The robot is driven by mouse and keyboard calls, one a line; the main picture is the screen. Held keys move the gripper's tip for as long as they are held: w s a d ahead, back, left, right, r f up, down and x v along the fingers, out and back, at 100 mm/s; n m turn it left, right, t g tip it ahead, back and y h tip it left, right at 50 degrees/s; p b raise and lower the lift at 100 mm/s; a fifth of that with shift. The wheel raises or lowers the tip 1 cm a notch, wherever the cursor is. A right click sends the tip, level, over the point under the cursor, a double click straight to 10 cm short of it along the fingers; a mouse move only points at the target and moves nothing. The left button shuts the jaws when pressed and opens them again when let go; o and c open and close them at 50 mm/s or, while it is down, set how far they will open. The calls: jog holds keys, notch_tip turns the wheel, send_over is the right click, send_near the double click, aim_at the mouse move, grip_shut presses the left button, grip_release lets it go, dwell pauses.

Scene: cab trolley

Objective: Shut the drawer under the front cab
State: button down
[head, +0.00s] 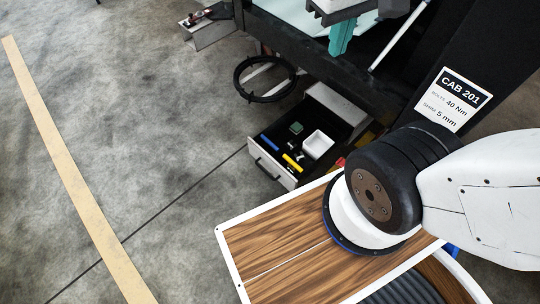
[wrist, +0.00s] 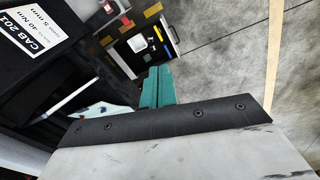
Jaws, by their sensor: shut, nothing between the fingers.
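The drawer (head: 268,166) sits low under the dark cab frame (head: 290,45) and stands open, its pale front with a black handle pulled out over the floor. It holds a white box, a green block and blue and yellow pieces. The drawer also shows at the top of the wrist view (wrist: 166,36), beyond my fingertips. My gripper (head: 338,50) has teal fingers, shut and empty. It is above the drawer's level and apart from it, near the cab frame. The teal fingers also show in the wrist view (wrist: 158,72).
A black ring (head: 241,82) hangs on the cab left of the drawer. A metal bracket (head: 210,34) juts out at upper left. A label reading CAB 201 (head: 453,98) is on the dark post. Grey floor in front of the drawer is clear, with a tan strip (head: 68,160).

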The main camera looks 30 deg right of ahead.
jog(key=w+a+f+n+g+h, duration=0.15)
jog(key=w+f, duration=0.25)
jog(key=w, duration=0.5)
jog(key=w+f+n+h, duration=0.3)
jog(key=w+f, duration=0.2)
jog(key=w, duration=0.4)
jog(key=w+a+f+n+t+h, duration=0.1)
jog(key=w+a+f+n, duration=0.25)
jog(key=f, duration=0.65)
jog(key=w+a+f+n+h, duration=0.1)
jog(key=w+a+f+n, duration=0.3)
jog(key=f, duration=0.7)
jog(key=w+a+f+n+t+h, duration=0.1)
jog(key=w+a+f, duration=0.3)
jog(key=f, duration=0.6)
notch_tip(320, 180, down, 11)
jog(key=n, duration=0.3)
jog(key=n+t, duration=0.2)
jog(key=n, duration=0.3)
send_near(270, 160)
notch_tip(270, 160, down, 4)
jog(key=d, duration=0.1)
jog(key=w+d, duration=0.1)
jog(key=shift+w+d+g, duration=0.25)
jog(key=shift+w+d, duration=0.05)
jog(key=shift+d, duration=0.1)
jog(key=shift+w+d, duration=0.15)
jog(key=shift+d, duration=0.3)
